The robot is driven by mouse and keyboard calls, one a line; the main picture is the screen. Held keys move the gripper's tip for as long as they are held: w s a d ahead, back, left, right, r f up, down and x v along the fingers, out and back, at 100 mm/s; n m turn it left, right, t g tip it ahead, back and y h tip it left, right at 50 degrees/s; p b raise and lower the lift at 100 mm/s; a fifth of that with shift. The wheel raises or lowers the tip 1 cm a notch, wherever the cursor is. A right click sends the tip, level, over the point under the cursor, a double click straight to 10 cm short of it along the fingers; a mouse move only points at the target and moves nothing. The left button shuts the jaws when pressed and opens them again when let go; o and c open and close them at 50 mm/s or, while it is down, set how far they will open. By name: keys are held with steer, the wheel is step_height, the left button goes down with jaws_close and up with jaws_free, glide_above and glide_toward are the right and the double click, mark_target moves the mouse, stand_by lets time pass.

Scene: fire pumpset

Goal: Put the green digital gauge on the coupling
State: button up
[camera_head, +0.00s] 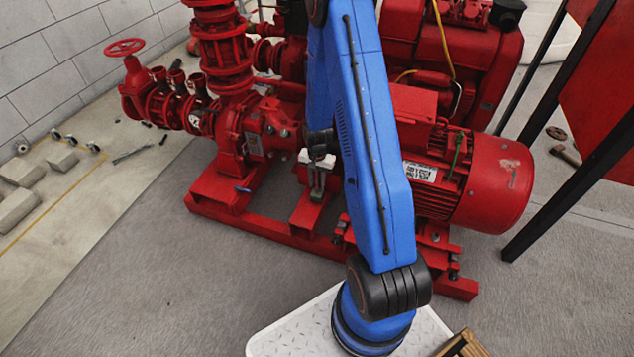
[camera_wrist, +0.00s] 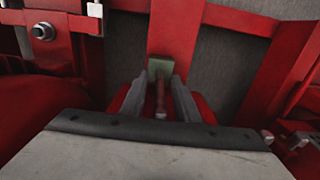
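The green digital gauge (camera_head: 317,195) shows as a small greenish block at the tips of my gripper (camera_head: 318,184). In the wrist view the gauge (camera_wrist: 158,67) sits between the two grey fingertips (camera_wrist: 160,88), which appear closed on its sides. A short reddish rod-like part lies behind it between the fingers. My gripper points down over the gap between the red pump and the red motor. The coupling is in this area but hidden or hard to make out behind my gripper and arm.
The red pump (camera_head: 235,135) stands to the left and the red motor (camera_head: 490,182) to the right, both on a red base frame (camera_head: 265,232). My blue arm covers the middle. Grey blocks (camera_head: 22,173) lie on the floor at the left. Open floor lies in front.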

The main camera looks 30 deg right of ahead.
steer(key=shift+r, duration=0.1)
step_height(320, 180, up, 11)
steer(key=shift+r, duration=0.1)
steer(key=shift+a+r, duration=0.1)
steer(key=shift+r, duration=0.65)
steer(key=s+a+r+n+t, duration=0.15)
steer(key=s+a+r, duration=0.3)
steer(key=r, duration=0.65)
steer(key=s+a+r+n+t, duration=0.1)
steer(key=s+a+r+n, duration=0.3)
steer(key=r, duration=0.6)
steer(key=s+a+r+n, duration=0.1)
steer(key=s+a+r, duration=0.1)
steer(key=s, duration=0.5)
steer(key=s+a+r+n+t, duration=0.1)
steer(key=s+a+r+n, duration=0.1)
steer(key=s+r, duration=0.3)
steer(key=s+a+r+n+t, duration=0.1)
steer(key=s+a+r+n, duration=0.1)
steer(key=s, duration=0.7)
step_height(320, 180, up, 2)
steer(key=shift+s+a+r, duration=0.2)
steer(key=shift+s+a, duration=0.15)
steer(key=shift+a, duration=0.2)
steer(key=shift+d, duration=0.1)
